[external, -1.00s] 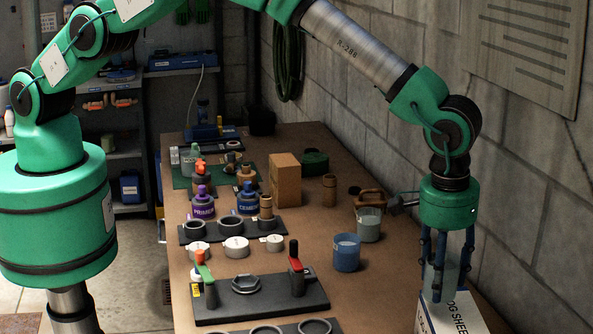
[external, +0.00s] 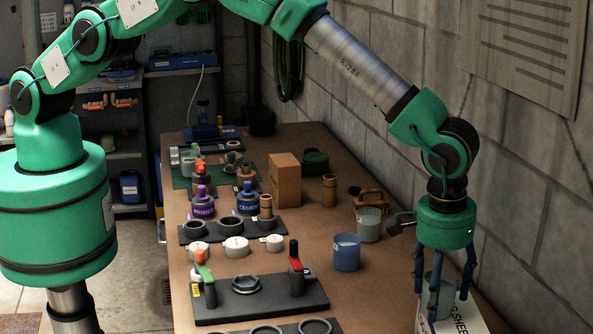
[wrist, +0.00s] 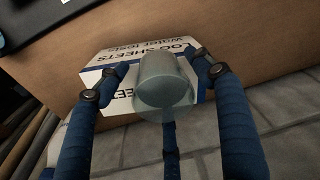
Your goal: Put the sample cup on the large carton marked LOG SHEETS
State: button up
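The sample cup (external: 437,297), a clear grey-tinted cup, stands upright on the large LOG SHEETS carton (external: 462,321) at the lower right of the external view. In the wrist view the cup (wrist: 165,88) is over the carton's lettered top (wrist: 105,68). My gripper (external: 441,293) is around the cup with its blue fingers spread. In the wrist view the fingers (wrist: 163,70) show gaps on both sides of the cup. The cup's underside is hidden, so its contact with the carton is not directly visible.
A blue cup (external: 347,252) and a grey bucket-like cup (external: 369,225) stand left of my gripper on the brown bench (external: 385,290). A block wall (external: 520,200) is close on the right. Fixtures with clamps (external: 262,297) occupy the bench's left side.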

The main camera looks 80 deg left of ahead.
jog(key=shift+r, duration=0.1)
notch_tip(320, 180, up, 12)
jog(key=shift+s+d+b, duration=0.3)
jog(key=shift+s+b, duration=0.1)
jog(key=shift+s, duration=0.05)
dwell(0.4)
jog(key=shift+r, duration=0.1)
dwell(0.5)
